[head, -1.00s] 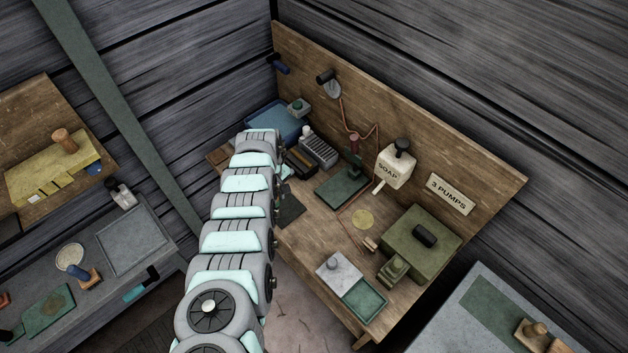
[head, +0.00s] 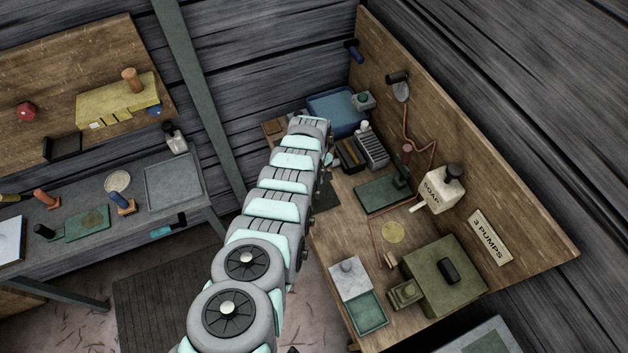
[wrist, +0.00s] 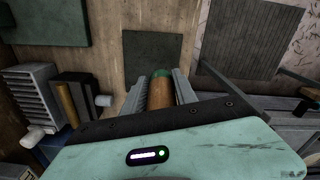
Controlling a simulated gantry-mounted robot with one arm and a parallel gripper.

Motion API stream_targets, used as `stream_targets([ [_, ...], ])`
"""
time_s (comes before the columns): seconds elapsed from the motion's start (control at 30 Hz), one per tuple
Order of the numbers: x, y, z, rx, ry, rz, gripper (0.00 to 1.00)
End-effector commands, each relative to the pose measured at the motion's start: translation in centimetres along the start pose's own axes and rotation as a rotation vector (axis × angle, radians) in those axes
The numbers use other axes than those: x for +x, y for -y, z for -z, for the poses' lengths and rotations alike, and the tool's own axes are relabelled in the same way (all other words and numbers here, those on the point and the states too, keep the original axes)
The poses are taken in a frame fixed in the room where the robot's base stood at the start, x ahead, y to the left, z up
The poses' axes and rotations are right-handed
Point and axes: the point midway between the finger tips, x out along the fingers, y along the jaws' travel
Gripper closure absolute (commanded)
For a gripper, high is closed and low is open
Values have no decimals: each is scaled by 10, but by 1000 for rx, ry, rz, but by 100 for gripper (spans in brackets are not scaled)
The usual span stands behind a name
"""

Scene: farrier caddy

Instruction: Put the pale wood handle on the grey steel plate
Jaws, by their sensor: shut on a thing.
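In the wrist view my gripper (wrist: 160,84) is shut on a tan wooden handle (wrist: 160,92) with a green end, which I take as the pale wood handle. It sits between the two grey fingers, green end pointing away from me, above the wooden workbench. Its lower part is hidden behind the gripper body. In the head view my arm hides the gripper and the handle. A flat grey square plate (head: 172,182) with a thin rim, apparently the grey steel plate, lies on the left bench and looks empty.
A dark square mat (wrist: 152,57) lies on the workbench. A ridged grey block (head: 371,150), blue tray (head: 337,112), soap bottle (head: 440,190) and green box (head: 445,275) stand there too. The left bench holds a bottle (head: 175,138) and a blue-handled tool (head: 122,202).

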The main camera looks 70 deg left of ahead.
Motion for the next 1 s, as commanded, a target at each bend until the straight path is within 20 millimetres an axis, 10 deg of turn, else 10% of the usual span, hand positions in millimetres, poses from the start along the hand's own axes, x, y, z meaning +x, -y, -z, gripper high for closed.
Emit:
stream_targets([
  [0.5, 55, 0, 1, 0, -2, 0, 100],
  [1.0, 59, 0, 0, 1, -1, -1, 100],
])
